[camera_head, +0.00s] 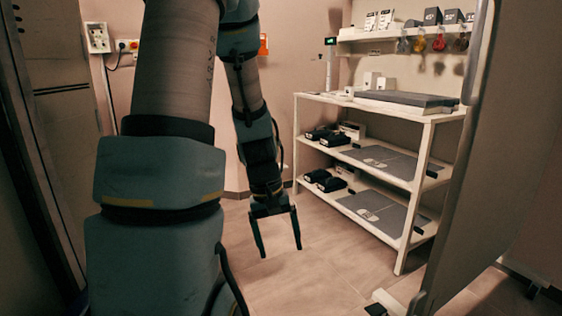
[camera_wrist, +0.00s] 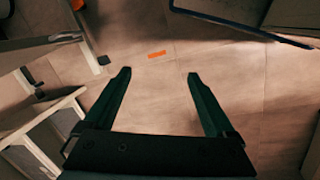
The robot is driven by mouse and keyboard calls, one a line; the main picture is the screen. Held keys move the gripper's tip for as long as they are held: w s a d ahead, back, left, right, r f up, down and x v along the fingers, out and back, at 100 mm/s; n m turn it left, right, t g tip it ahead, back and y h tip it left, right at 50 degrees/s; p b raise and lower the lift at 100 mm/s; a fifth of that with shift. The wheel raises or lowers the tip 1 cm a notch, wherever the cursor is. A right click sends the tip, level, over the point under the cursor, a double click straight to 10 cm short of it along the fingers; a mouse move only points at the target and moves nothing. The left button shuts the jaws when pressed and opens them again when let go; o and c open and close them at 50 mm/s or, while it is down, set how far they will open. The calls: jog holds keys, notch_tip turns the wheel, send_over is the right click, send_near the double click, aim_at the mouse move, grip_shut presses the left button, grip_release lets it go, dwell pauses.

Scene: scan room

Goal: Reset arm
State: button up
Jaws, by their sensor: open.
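My gripper (camera_head: 279,236) hangs from my arm near the middle of the head view, pointing down above the tiled floor. Its two fingers are spread apart with nothing between them.
A white shelf unit (camera_head: 428,168) with grey panels and black devices stands to the right. A wall shelf (camera_head: 390,34) is above it. A large panel (camera_head: 463,150) stands at the right front. An orange mark (camera_wrist: 157,54) lies on the floor. Floor (camera_head: 310,270) between is clear.

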jog(key=s+a+r+m+t+y, duration=0.2)
jog(key=s+a+r, duration=0.1)
jog(key=a+r, duration=0.25)
notch_tip(320, 180, up, 30)
jog(key=p, duration=3)
jog(key=shift+w+a+f, duration=0.15)
jog(key=shift+a+f, duration=0.05)
jog(key=shift+a, duration=0.2)
